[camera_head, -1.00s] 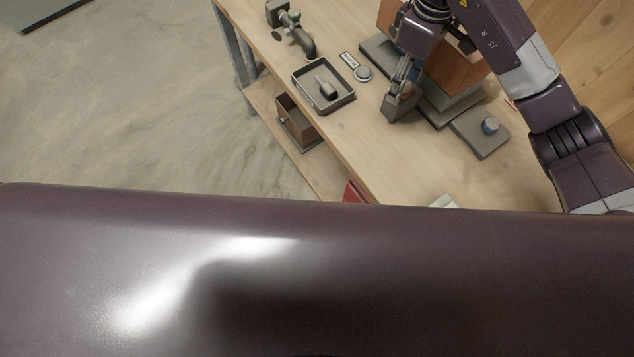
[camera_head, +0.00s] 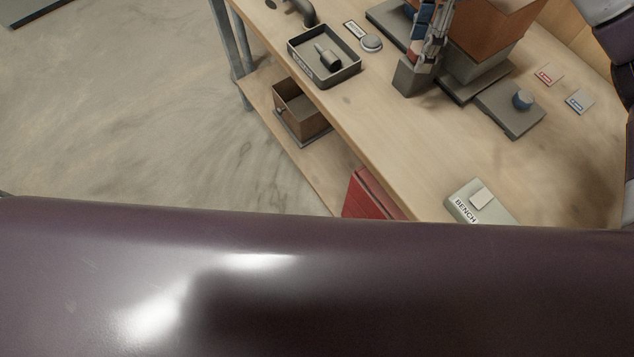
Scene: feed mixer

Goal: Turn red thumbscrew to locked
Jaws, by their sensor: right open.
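A small red part (camera_head: 415,47), likely the red thumbscrew, shows just above a grey block (camera_head: 408,78) on the bench. It is mostly hidden by my right gripper, so its turn position cannot be read. My right gripper (camera_head: 429,50) reaches down from the top edge, with its fingers at the red part and the upper right of the block. It is open; I cannot tell whether it touches the red part. A blue part (camera_head: 422,14) shows behind the fingers. My left gripper is not in view.
A brown box-like housing (camera_head: 490,35) stands right of the gripper. A BENCH-labelled box (camera_head: 465,208) sits at the front.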

